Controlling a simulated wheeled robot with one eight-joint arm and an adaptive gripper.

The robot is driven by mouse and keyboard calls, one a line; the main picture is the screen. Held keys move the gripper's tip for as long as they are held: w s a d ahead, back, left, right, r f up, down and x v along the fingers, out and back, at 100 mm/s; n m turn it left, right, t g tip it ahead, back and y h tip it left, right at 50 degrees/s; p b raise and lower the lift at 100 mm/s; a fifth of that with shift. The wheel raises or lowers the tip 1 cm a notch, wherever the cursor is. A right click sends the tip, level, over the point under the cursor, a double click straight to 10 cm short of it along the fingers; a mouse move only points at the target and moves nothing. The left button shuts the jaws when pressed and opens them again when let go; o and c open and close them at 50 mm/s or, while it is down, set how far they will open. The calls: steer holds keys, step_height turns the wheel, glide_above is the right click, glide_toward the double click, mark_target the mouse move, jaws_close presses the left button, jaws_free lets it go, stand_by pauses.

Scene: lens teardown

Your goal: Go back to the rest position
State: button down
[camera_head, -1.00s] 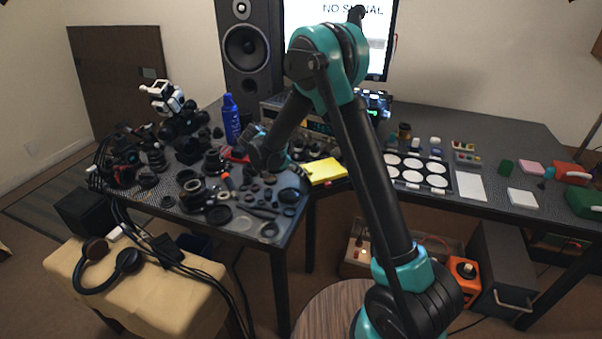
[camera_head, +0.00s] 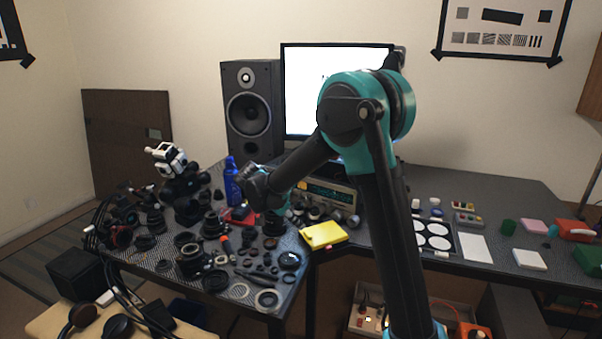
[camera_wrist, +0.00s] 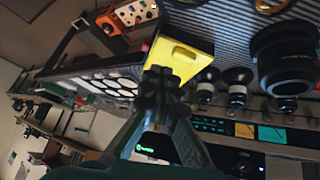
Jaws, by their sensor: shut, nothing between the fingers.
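My gripper (camera_wrist: 160,78) shows in the wrist view with its dark fingers together and nothing between them. Its tips overlap the edge of a yellow pad (camera_wrist: 183,58) in that picture; I cannot tell the gap in depth. In the head view my arm is bent at a teal elbow, and its forearm slopes down to the left over the desk. The fingers are hard to make out there. The yellow pad (camera_head: 324,235) lies at the desk's inner corner, right of my wrist.
Lens parts (camera_head: 192,262) and a blue bottle (camera_head: 231,180) crowd the left desk. A large black lens (camera_wrist: 285,60) shows close in the wrist view. Behind stand an instrument (camera_head: 330,194), a speaker (camera_head: 251,112) and a monitor (camera_head: 305,90). A tray with white discs (camera_head: 455,247) lies right.

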steer(key=s+d+n+y, duration=0.25)
steer(key=s+d, duration=0.25)
steer(key=d, duration=0.3)
steer(key=s+d+n+y, duration=0.1)
steer(key=s+d+n, duration=0.2)
steer(key=s+d, duration=0.3)
steer(key=s+d+f+n+y, duration=0.1)
steer(key=s+d+f, duration=0.1)
steer(key=s, duration=0.2)
steer(key=s+d+f+n+y, duration=0.1)
steer(key=s+d+f+n, duration=0.1)
steer(key=s, duration=0.3)
steer(key=s+d+f+n+t+y, duration=0.1)
steer(key=s+d+n, duration=0.1)
steer(key=s+d, duration=0.2)
steer(key=shift+s+d+f, duration=0.15)
steer(key=shift+s+f, duration=0.25)
steer(key=shift+s, duration=0.05)
